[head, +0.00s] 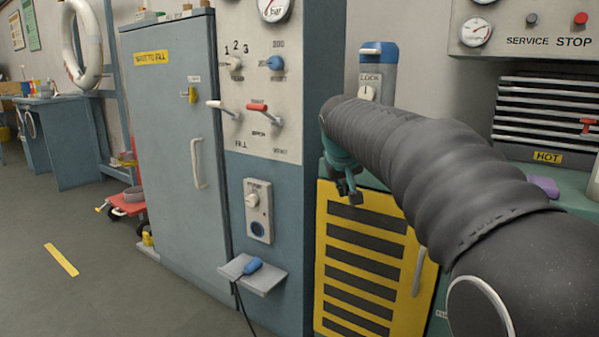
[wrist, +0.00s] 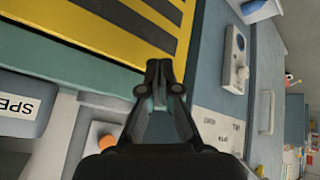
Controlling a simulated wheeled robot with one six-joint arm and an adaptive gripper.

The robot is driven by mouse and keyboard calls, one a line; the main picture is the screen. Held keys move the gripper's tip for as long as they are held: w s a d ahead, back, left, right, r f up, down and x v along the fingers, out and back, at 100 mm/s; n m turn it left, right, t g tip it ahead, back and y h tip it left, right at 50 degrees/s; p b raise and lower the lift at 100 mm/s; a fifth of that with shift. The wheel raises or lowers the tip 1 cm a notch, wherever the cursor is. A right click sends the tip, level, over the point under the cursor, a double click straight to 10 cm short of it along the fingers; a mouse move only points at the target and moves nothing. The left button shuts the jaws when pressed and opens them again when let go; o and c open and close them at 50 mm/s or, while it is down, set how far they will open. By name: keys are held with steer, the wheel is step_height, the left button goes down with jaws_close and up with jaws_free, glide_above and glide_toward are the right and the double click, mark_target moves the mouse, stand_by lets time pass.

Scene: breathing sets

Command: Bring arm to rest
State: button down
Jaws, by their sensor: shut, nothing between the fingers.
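My gripper (wrist: 160,75) shows in the wrist view with its two fingertips together and nothing between them. In the head view my gripper (head: 347,190) is a small dark shape below the far end of my sleeved arm, partly hidden by it. It hangs in front of the upper part of the yellow and black louvred door (head: 368,262). I cannot tell how far it is from the door. My arm reaches from the lower right toward the middle of the head view.
A blue-grey cabinet (head: 170,150) with a handle stands left. A control panel (head: 262,85) with levers and dials is beside it. A small shelf (head: 252,275) holds a blue plug. A black grille (head: 550,115) marked HOT is at right. Floor (head: 110,290) at lower left is mostly clear.

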steer(key=s+d+f+y+p, duration=0.1)
steer(key=s+f, duration=0.4)
steer(key=s, duration=1.3)
steer(key=s+d+f+m+g+y+p, duration=0.1)
steer(key=s+f+p, duration=0.3)
steer(key=s, duration=1.3)
steer(key=shift+s+d+f+g+p, duration=0.3)
steer(key=shift+s+f+p, duration=0.1)
steer(key=shift+f, duration=0.5)
